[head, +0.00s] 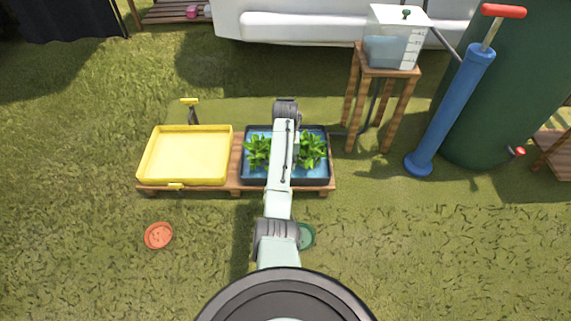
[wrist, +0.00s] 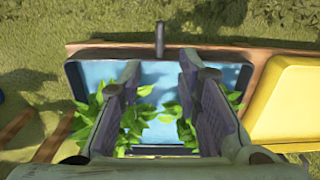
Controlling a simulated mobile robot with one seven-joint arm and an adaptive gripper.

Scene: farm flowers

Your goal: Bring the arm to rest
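My gripper (wrist: 160,70) is open in the wrist view, its two dark fingers apart with nothing between them. It points down over the dark tray (wrist: 88,55) with a blue inside and green leafy plants (wrist: 138,118). In the head view my arm reaches forward over this dark tray (head: 328,172), passing between the two visible clumps of plants (head: 313,150). I cannot tell the exact height of the fingers above the leaves.
A yellow tray (head: 186,157) stands left of the dark tray on a wooden stand (head: 236,165). Right are a water container (head: 392,50) on a wooden stool (head: 390,72), a blue pump (head: 450,112) and a green tank (head: 490,120). Orange (head: 158,235) and green (head: 306,236) discs lie on the grass.

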